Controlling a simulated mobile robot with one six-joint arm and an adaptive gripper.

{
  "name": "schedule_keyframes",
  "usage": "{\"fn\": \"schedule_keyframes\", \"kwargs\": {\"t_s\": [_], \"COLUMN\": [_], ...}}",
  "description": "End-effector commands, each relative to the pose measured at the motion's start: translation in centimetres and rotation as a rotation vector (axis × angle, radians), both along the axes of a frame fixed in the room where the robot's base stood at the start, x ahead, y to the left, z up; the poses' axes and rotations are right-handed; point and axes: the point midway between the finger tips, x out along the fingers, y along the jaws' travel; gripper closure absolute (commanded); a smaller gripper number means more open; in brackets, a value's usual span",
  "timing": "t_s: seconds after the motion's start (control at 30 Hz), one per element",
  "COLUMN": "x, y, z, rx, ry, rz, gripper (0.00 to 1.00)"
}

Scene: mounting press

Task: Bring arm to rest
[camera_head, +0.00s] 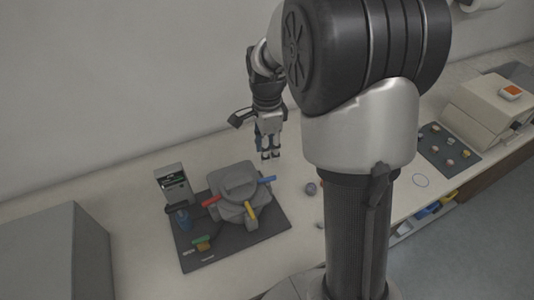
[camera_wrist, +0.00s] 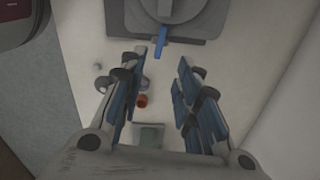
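My gripper (camera_head: 270,155) hangs fingers-down above the bench, beyond and to the right of the grey mounting press (camera_head: 240,188). In the wrist view, my gripper (camera_wrist: 165,85) has its two blue-padded fingers spread wide apart, with nothing held between them. The press shows at the top of the wrist view (camera_wrist: 180,12) with a blue handle (camera_wrist: 161,35) pointing toward the gripper. In the head view the press has red, blue and yellow handles and stands on a dark mat (camera_head: 270,232). My arm column hides part of the bench.
A small grey device (camera_head: 172,182) stands left of the press. Small coloured items (camera_head: 202,241) lie on the mat's front-left part. A round grey piece (camera_head: 311,188) lies on the bench. A dark tray of small pieces (camera_head: 449,150) and a beige machine (camera_head: 492,107) are at right.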

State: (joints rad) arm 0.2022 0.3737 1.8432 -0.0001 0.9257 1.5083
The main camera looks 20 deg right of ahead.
Motion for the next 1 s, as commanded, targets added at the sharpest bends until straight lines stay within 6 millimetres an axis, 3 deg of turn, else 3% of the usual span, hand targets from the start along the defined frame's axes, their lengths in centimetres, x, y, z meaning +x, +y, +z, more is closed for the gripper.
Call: {"fn": "schedule_keyframes", "kwargs": {"t_s": [0.43,0.57,0.77,1.0], "x": [0.0,-0.7,-5.1,-13.2], "y": [0.0,0.5,3.2,6.5], "z": [0.0,1.4,7.0,11.6], "rx": [0.000,-0.005,-0.041,-0.143], "ry": [-0.001,-0.022,-0.109,-0.217], "rz": [0.002,0.069,0.432,0.993], "gripper": [0.70,0.70,0.70,0.70]}}
